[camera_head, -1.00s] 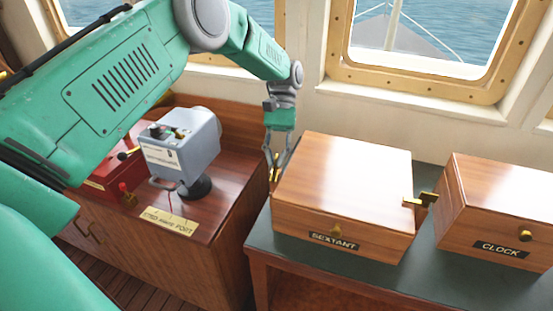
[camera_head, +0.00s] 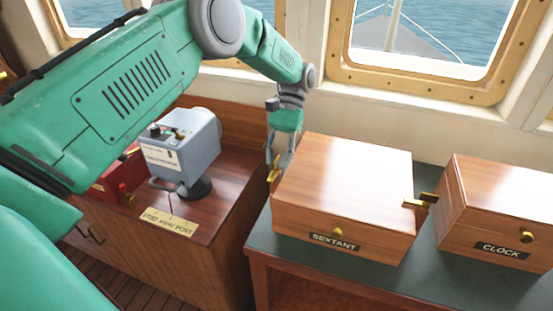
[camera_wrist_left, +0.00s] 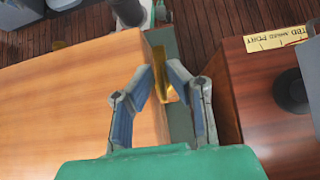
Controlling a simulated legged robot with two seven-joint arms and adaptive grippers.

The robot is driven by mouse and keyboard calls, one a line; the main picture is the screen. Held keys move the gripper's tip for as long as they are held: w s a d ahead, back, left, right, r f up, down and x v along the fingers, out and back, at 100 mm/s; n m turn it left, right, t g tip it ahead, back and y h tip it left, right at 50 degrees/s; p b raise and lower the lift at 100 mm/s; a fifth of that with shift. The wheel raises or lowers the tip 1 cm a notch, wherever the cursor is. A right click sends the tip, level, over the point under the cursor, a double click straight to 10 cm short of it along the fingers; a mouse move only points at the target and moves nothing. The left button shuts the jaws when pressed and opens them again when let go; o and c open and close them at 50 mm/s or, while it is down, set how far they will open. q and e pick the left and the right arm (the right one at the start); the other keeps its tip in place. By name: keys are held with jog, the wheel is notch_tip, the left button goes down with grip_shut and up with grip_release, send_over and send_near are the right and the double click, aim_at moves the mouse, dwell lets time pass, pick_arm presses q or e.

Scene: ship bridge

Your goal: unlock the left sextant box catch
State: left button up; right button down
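The wooden sextant box (camera_head: 342,180) sits closed on the green-topped table, with a nameplate and small brass knob on its front. Its left brass catch (camera_head: 273,173) is at the left side, partly hidden by my left gripper. The catch also shows as a gold patch between the fingers in the left wrist view (camera_wrist_left: 169,90). My left gripper (camera_head: 274,160) is at that catch, its fingers apart with a narrow gap. I cannot tell whether a finger touches the catch. The right brass catch (camera_head: 420,201) sticks out from the box's right side. My right gripper is not in view.
The clock box (camera_head: 495,205) stands close on the right. At left, a wooden cabinet (camera_head: 215,245) carries a grey instrument (camera_head: 182,148) and a red box (camera_head: 122,175). A narrow gap separates cabinet and table. Green tabletop (camera_head: 300,258) is clear in front of the box.

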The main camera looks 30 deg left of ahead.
aim_at(277, 157)
pick_arm(q)
jog(key=shift+o, duration=0.3)
jog(key=shift+w+f, duration=0.1)
jog(key=shift+w, duration=0.1)
jog(key=shift+s+a+r, duration=0.1)
jog(key=shift+r, duration=0.3)
jog(key=r, duration=0.9)
jog(key=shift+w, duration=0.2)
